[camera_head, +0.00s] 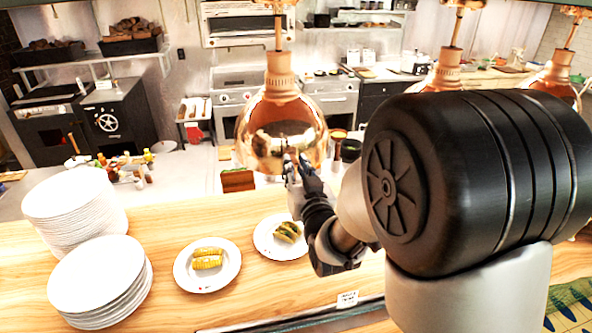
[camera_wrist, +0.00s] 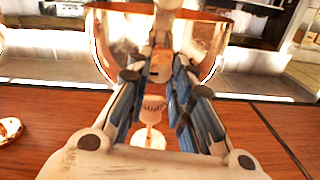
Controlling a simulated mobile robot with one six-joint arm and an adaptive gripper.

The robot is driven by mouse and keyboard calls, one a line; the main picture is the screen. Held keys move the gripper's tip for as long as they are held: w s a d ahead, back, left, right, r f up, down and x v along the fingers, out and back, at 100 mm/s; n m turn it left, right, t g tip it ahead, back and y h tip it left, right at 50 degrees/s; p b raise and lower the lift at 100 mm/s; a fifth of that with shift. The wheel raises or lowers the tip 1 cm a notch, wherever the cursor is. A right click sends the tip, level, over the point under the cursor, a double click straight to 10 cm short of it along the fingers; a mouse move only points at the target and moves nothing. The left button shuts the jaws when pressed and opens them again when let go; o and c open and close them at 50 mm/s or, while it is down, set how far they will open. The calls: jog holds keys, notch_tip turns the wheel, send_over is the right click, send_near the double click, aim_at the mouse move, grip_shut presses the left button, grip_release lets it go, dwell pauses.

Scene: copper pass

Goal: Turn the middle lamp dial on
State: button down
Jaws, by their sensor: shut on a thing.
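A copper heat lamp (camera_head: 281,130) hangs from a rod left of my arm in the head view. Its shiny shade also shows behind my fingers in the wrist view (camera_wrist: 118,42). My gripper (camera_head: 298,166) is at the lower front of this shade. In the wrist view my gripper (camera_wrist: 160,72) has its blue-padded fingers closed in around a small copper-coloured piece (camera_wrist: 160,68), which looks like the lamp dial. The fingers hide much of it, so its turn position cannot be told. Two more copper lamps, a second (camera_head: 441,76) and a third (camera_head: 556,76), hang farther right, partly behind my arm.
On the wooden counter (camera_head: 240,292) stand plate stacks (camera_head: 75,212), a plate with corn (camera_head: 207,282) and a plate with green-topped food (camera_head: 270,243). A pale stemmed object (camera_wrist: 150,118) shows below my fingers. Ovens (camera_head: 335,100) stand at the back.

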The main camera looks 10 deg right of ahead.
jog(key=shift+f+b, duration=0.1)
jog(key=shift+b, duration=0.2)
jog(key=n+b, duration=1.7)
jog(key=b, duration=0.3)
jog(key=shift+h, duration=0.3)
jog(key=shift+r+n+b, duration=0.2)
jog(key=shift+n+b, duration=0.1)
jog(key=shift+b, duration=0.05)
jog(key=c, duration=1.4)
grip_release()
